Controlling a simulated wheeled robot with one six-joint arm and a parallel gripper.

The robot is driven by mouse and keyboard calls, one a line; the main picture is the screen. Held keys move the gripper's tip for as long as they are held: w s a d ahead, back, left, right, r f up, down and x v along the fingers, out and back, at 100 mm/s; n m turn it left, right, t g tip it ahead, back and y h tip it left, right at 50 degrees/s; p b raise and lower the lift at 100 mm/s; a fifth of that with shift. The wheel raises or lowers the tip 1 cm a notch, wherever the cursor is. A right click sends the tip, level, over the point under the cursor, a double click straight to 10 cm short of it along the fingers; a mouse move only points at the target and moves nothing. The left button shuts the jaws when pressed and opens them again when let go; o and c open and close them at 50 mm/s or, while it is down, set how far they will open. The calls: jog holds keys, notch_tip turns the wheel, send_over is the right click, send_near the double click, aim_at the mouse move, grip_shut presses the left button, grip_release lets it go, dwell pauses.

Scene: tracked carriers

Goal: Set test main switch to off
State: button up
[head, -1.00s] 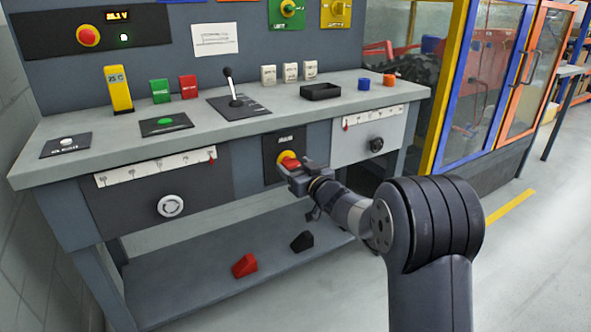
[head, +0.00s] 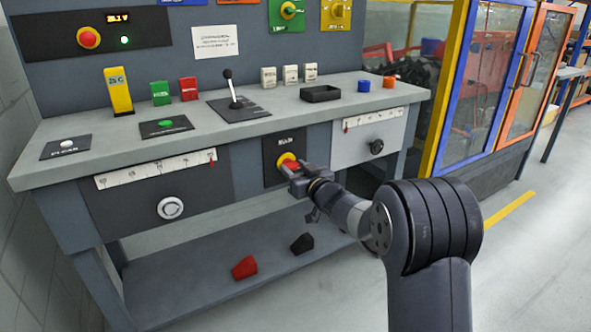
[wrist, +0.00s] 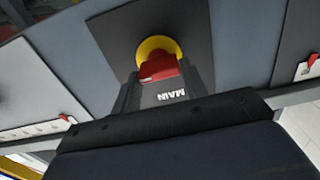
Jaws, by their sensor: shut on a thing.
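The main switch is a red knob (head: 292,163) on a yellow round base (head: 284,158), set in a dark panel (head: 271,148) on the bench front. In the wrist view the red knob (wrist: 159,67) stands in front of the yellow base (wrist: 158,47), with the label "MAIN" (wrist: 171,95) upside down beneath it. My gripper (head: 297,167) is at the panel, shut on the red knob. In the wrist view its fingers come up on both sides of the knob, and my dark gripper body hides the lower part of the picture.
A white dial (head: 170,208) on a scaled panel is left of the switch, and a black knob (head: 376,146) is to its right. The bench top (head: 200,130) carries a lever (head: 231,88) and several blocks. A red wedge (head: 245,267) and a black wedge (head: 302,243) lie on the lower shelf.

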jog(key=n+b, duration=0.2)
jog(key=n, duration=0.2)
jog(key=shift+f+n, duration=0.1)
jog(key=shift+n, duration=0.2)
jog(key=n+b, duration=0.2)
jog(key=n, duration=0.2)
jog(key=shift+s+a+n, duration=0.1)
jog(key=shift+n, duration=0.2)
jog(key=n+b, duration=0.1)
jog(key=n, duration=0.3)
jog(key=shift+n, duration=0.3)
jog(key=shift+f+n, duration=0.1)
jog(key=shift+n, duration=1.9)
jog(key=shift+a, duration=0.1)
jog(key=o, duration=1)
